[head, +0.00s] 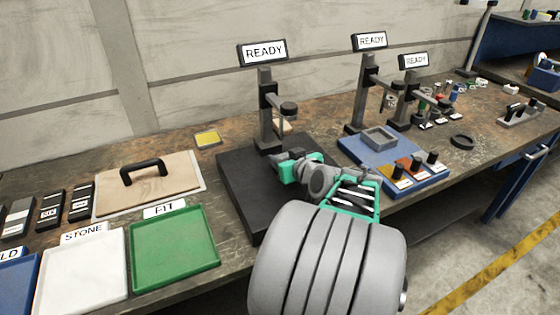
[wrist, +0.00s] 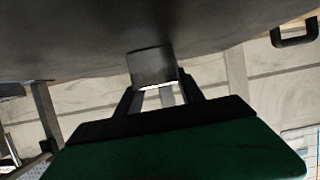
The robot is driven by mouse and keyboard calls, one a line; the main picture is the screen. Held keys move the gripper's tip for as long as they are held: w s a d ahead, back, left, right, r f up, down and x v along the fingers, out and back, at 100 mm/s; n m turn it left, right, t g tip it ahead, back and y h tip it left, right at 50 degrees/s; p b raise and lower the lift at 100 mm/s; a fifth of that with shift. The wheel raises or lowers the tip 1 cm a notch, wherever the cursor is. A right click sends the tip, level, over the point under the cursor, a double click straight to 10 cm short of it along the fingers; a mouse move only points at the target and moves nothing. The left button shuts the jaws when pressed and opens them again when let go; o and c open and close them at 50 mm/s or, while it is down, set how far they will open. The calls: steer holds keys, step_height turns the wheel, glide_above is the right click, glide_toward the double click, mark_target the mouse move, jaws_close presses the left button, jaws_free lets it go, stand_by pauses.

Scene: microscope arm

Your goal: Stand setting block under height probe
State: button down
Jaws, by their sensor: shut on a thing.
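My gripper (head: 283,166) reaches over the black plate (head: 236,190) of the nearest height stand. In the wrist view my gripper (wrist: 158,92) is shut on a dark grey block (wrist: 152,68), held between the fingertips. The block lies close against the dark surface; I cannot tell whether it touches. In the head view my gripper hides the block. The height probe (head: 288,108) hangs from an arm on the stand's post, above and behind the gripper fingers. The stand's sign (head: 262,52) reads READY.
Dark labelled blocks (head: 50,207), a board with a black handle (head: 143,172), a white STONE tray (head: 82,272) and a green FIT tray (head: 174,248) lie left. A blue board (head: 372,158) with a grey square frame (head: 380,138) lies right, near two more READY stands.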

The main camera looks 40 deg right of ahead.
steer(key=c, duration=0.7)
jaws_free()
steer(key=shift+f, duration=0.1)
steer(key=v, duration=1.1)
steer(key=shift+s+d, duration=0.1)
steer(key=shift+d, duration=0.05)
steer(key=shift+s+a+r, duration=0.25)
steer(key=shift+s+r, duration=0.05)
steer(key=shift+s, duration=0.15)
